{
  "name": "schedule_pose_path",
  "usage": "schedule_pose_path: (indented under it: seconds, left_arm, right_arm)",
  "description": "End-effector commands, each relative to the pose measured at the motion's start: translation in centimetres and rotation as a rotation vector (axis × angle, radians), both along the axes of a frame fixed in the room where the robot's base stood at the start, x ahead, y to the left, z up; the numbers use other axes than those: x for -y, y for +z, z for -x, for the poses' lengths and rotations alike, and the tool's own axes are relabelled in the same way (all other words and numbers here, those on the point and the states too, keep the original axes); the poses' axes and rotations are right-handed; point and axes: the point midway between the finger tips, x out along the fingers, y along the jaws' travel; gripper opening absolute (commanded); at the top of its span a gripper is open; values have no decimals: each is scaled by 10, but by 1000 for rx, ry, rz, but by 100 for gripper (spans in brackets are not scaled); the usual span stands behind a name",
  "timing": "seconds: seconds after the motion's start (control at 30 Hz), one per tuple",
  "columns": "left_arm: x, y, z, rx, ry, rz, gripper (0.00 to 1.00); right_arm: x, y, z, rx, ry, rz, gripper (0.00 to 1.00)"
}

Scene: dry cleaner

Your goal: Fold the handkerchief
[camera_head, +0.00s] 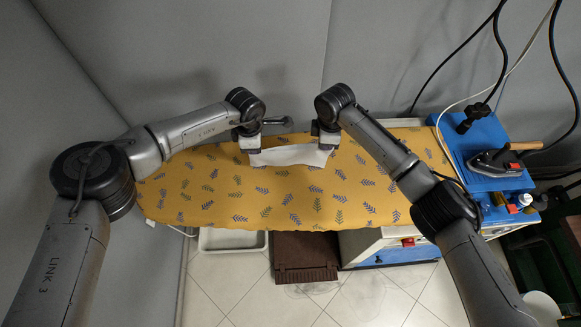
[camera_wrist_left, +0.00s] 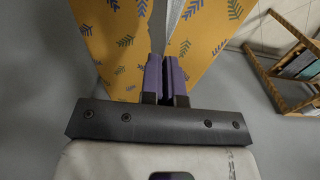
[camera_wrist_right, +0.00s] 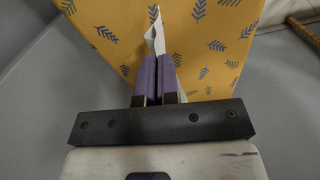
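The white handkerchief (camera_head: 290,155) stretches as a narrow band between my two grippers, over the far part of the yellow ironing board (camera_head: 265,205). My left gripper (camera_head: 252,149) is shut on its left end. In the left wrist view the purple fingers (camera_wrist_left: 166,75) are together, with pale cloth (camera_wrist_left: 173,20) rising between them. My right gripper (camera_head: 327,146) is shut on its right end. In the right wrist view its fingers (camera_wrist_right: 157,77) pinch the cloth (camera_wrist_right: 154,40). I cannot tell whether the cloth's lower edge touches the board.
A clothes iron (camera_head: 494,163) stands on a blue rest (camera_head: 476,138) at the board's right end, with cables hanging above it. Grey wall panels (camera_head: 240,50) stand close behind the board. The board's front half is bare.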

Motion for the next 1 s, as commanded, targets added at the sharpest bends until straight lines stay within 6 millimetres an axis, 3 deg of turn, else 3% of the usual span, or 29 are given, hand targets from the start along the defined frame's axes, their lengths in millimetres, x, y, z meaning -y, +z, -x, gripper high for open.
schedule_pose_path:
  seconds: [0.3,0.8,1.0]
  left_arm:
    - [0,14,0,0,0,0,0]
    - [0,13,0,1,0,0,0]
    - [0,8,-9,13,2,-1,0]
  right_arm:
    - [0,14,1,0,0,0,0]
    - [0,13,0,1,0,1,0]
    - [0,8,-9,12,-2,1,0]
